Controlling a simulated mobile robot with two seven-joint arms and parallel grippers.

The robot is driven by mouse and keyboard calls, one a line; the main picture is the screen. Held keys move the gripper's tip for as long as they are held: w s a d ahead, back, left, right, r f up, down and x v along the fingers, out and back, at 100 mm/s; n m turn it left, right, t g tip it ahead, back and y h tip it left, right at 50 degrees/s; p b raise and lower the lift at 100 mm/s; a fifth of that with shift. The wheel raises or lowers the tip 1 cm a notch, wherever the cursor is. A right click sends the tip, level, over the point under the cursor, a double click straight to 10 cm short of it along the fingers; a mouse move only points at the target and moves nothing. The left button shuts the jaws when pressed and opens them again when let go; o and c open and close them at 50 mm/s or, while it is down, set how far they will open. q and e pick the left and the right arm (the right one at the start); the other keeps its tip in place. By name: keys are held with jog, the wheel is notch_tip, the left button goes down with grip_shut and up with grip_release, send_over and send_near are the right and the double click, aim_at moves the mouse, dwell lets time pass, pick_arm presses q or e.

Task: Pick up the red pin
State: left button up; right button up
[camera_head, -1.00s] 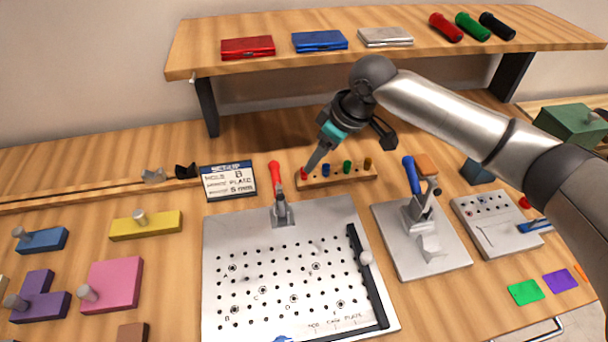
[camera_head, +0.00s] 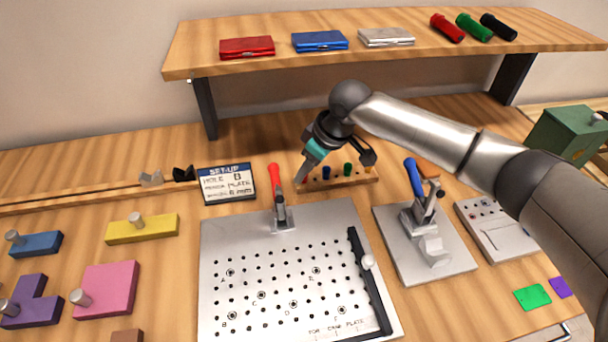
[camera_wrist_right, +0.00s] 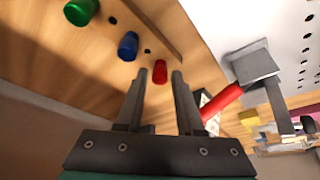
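The red pin (camera_wrist_right: 160,71) shows in the right wrist view, between and just beyond the tips of my right gripper's fingers (camera_wrist_right: 158,78). A small gap seems to show on both sides of it, so the gripper is open and not closed on it. In the head view my right gripper (camera_head: 301,178) points down at the left end of the wooden pin rack (camera_head: 345,183) and hides the red pin. The blue pin (camera_head: 326,173) and the green pin (camera_head: 347,169) stand in the rack to the right. My left gripper is not in view.
A red-handled clamp (camera_head: 277,185) stands close left of my right gripper, above the perforated metal plate (camera_head: 215,230). A blue-handled clamp (camera_head: 413,177) stands to the right. The set-up sign (camera_head: 227,185) is further left. A shelf (camera_head: 280,62) overhangs the back.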

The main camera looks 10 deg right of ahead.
grip_shut()
jog(key=shift+r, duration=0.1)
dwell(0.3)
notch_tip(320, 180, up, 20)
jog(key=p, duration=0.3)
jog(key=shift+p, duration=0.4)
